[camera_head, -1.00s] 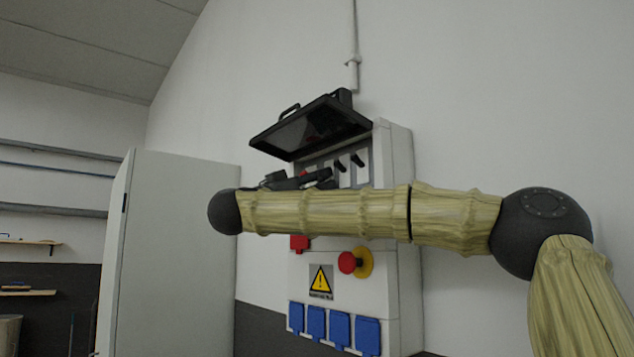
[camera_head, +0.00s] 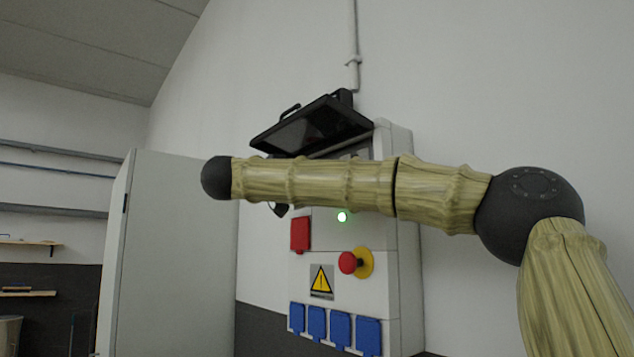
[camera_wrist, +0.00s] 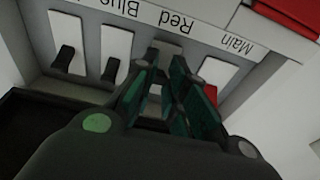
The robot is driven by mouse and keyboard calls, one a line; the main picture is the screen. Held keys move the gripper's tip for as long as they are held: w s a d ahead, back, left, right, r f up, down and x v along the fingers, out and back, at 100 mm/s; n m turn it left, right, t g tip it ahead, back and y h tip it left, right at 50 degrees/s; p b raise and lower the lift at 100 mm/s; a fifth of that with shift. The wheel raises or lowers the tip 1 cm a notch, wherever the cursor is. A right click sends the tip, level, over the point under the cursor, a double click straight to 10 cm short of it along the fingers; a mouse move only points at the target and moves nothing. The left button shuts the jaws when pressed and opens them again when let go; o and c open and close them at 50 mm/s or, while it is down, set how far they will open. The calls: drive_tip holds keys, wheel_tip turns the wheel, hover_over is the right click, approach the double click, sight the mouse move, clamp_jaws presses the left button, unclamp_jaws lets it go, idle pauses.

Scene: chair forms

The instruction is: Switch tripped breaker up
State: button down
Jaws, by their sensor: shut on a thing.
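The breaker panel (camera_head: 376,272) is a white box on the wall with its dark cover (camera_head: 318,128) raised. In the wrist view the breaker row appears upside down, with the label strip (camera_wrist: 205,28) reading Main, Red and Blue. My gripper (camera_wrist: 164,68) is at the breaker by the Red label, its green-padded fingers shut on that breaker's switch, which they mostly hide. Black switches (camera_wrist: 66,57) and (camera_wrist: 111,67) stand on plates to the left. A red lever (camera_wrist: 211,94) shows beside the right finger at the Main breaker. In the head view my arm hides the breakers.
Below the breakers are a lit green lamp (camera_head: 342,216), a red cover (camera_head: 299,235), a red emergency knob (camera_head: 347,263) and blue sockets (camera_head: 340,329). A grey cabinet (camera_head: 180,255) stands to the left. The raised cover overhangs the breakers.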

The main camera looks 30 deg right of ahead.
drive_tip(key=shift+a+r+y+p, duration=0.1)
drive_tip(key=shift+r+y+p, duration=0.25)
drive_tip(key=shift+y, duration=0.3)
drive_tip(key=shift+r+y+p, duration=0.25)
drive_tip(key=shift+y+p, duration=0.05)
drive_tip(key=shift+y, duration=0.35)
drive_tip(key=c, duration=1.4)
unclamp_jaws()
drive_tip(key=shift+c, duration=0.2)
drive_tip(key=a+r, duration=0.1)
drive_tip(key=a, duration=1)
drive_tip(key=shift+s+a+r, duration=0.15)
drive_tip(key=shift+s+a, duration=0.25)
drive_tip(key=shift+s, duration=0.05)
